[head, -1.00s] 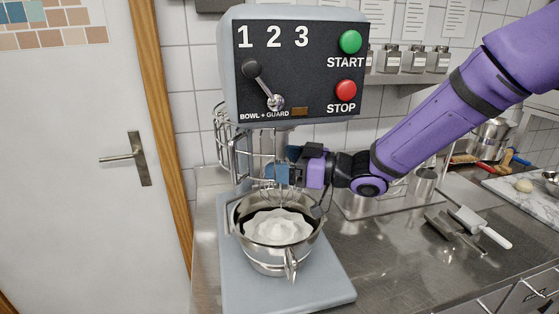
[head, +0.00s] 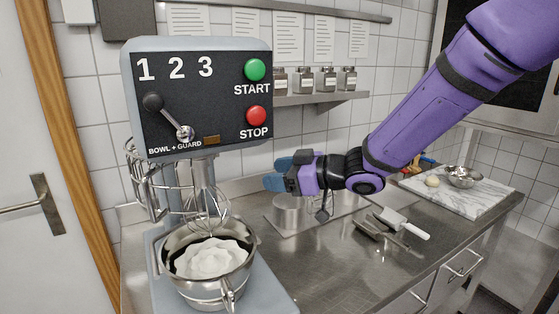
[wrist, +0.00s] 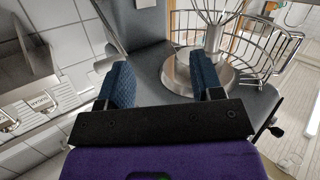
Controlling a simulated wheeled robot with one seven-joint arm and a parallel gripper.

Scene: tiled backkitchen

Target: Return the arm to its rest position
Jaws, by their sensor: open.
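My purple arm reaches in from the upper right in the head view. My gripper (head: 280,174) has blue fingers and hangs in the air to the right of the mixer (head: 205,95). In the wrist view my gripper (wrist: 164,82) shows its two blue fingers apart with nothing between them. The whisk (head: 207,200) hangs over the steel bowl (head: 205,288), which holds a white peaked mass (head: 210,257). The wire guard (head: 143,178) stands to the left of the whisk. In the wrist view the guard (wrist: 265,52) and whisk lie beyond the fingers, apart from them.
On the counter to the right are a steel pot (head: 289,213), a scraper (head: 405,222) and a marble board (head: 460,195) with a steel bowl (head: 464,177). A shelf (head: 320,97) with several jars is on the wall behind. A door is at the left.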

